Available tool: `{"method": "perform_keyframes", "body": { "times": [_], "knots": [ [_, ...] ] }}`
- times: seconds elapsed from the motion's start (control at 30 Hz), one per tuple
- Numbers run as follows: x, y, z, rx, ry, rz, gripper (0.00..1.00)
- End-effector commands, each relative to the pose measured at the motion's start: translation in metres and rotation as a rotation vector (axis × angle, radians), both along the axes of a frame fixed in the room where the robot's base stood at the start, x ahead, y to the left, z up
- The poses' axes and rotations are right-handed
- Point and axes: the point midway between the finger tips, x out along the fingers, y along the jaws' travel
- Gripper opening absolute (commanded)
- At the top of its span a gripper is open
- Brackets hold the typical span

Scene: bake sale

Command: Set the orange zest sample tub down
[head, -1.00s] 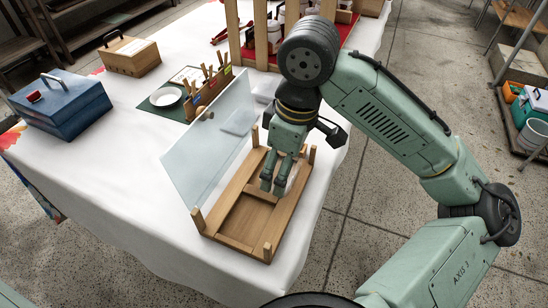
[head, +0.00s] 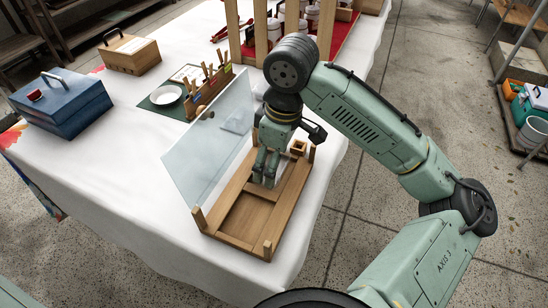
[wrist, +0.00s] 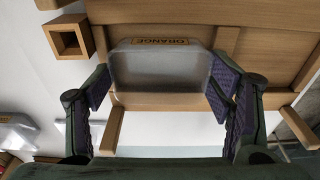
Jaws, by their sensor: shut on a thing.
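The orange zest sample tub (wrist: 160,68) is a clear tub with an orange label reading "ORANGE" in the wrist view. My gripper (wrist: 160,92) is shut on it, one finger at each side. In the head view my gripper (head: 265,180) points down over the back part of a wooden case (head: 228,240), and its fingers mostly hide the tub. The wrist view shows wooden bars of the case around the tub. I cannot tell whether the tub touches the case floor.
A tilted clear panel (head: 205,150) stands along the case's left side. Clear containers (head: 237,121) lie behind the panel. A blue box (head: 62,108) stands far left. White cloth is bare at front left.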

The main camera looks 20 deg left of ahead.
Motion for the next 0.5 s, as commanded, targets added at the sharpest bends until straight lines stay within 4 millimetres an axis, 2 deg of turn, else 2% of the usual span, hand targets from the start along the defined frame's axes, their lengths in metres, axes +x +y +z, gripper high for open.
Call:
{"method": "perform_keyframes", "body": {
  "times": [0.03, 0.07, 0.1, 0.37, 0.5],
  "knots": [
    [-0.0002, 0.0001, -0.0027, 0.0, 0.001, 0.001, 0.57],
    [-0.0002, 0.0, -0.0026, 0.0, 0.0, 0.001, 0.74],
    [-0.0001, 0.0, -0.0019, 0.0, 0.0, 0.001, 0.77],
    [-0.0001, 0.0, -0.0017, 0.0, 0.0, 0.0, 0.94],
    [-0.0001, 0.0, -0.0017, 0.0, 0.0, 0.0, 0.94]
  ]
}}
